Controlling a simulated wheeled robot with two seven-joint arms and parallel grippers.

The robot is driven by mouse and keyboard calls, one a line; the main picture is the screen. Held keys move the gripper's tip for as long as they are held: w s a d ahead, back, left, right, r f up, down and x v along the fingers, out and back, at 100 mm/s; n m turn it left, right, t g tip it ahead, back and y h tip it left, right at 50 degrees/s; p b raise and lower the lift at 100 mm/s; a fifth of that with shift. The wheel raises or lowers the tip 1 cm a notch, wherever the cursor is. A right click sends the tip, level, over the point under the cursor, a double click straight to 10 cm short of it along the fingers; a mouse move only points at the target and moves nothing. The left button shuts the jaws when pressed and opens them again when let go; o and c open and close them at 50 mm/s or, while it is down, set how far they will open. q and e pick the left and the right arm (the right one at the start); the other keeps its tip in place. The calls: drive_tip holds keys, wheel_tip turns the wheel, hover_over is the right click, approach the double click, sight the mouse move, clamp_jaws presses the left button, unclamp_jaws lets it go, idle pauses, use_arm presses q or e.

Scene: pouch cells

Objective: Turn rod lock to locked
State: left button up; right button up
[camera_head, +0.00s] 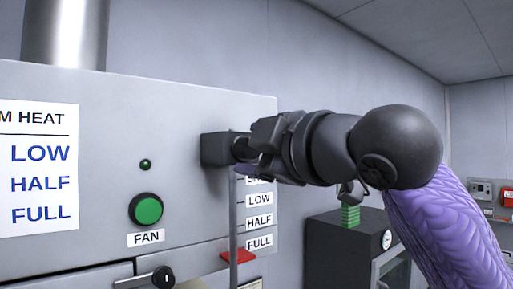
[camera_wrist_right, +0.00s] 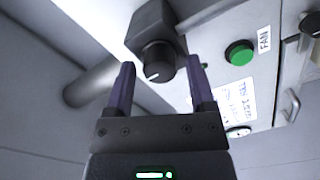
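The rod lock is a dark grey block (camera_head: 215,149) on the panel face, at the top of a thin vertical rod (camera_head: 233,215). Its round black knob (camera_wrist_right: 158,62) carries a short white mark and shows in the right wrist view. My right gripper (camera_wrist_right: 160,64) is open, with its purple fingers on either side of the knob in the picture; a gap shows on each side. In the head view my right gripper (camera_head: 245,158) is right at the block and hides most of the knob. My left gripper is not in view.
A red pointer (camera_head: 238,256) sits at the rod's lower end beside the FULL label (camera_head: 259,242). A green FAN button (camera_head: 146,209) and a black knob (camera_head: 162,278) are on the panel to the left. A dark cabinet (camera_head: 340,245) stands behind on the right.

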drive_tip(key=shift+o, duration=0.4)
drive_tip(key=b+v, duration=0.4)
drive_tip(key=v, duration=0.6)
drive_tip(key=shift+b, duration=0.35)
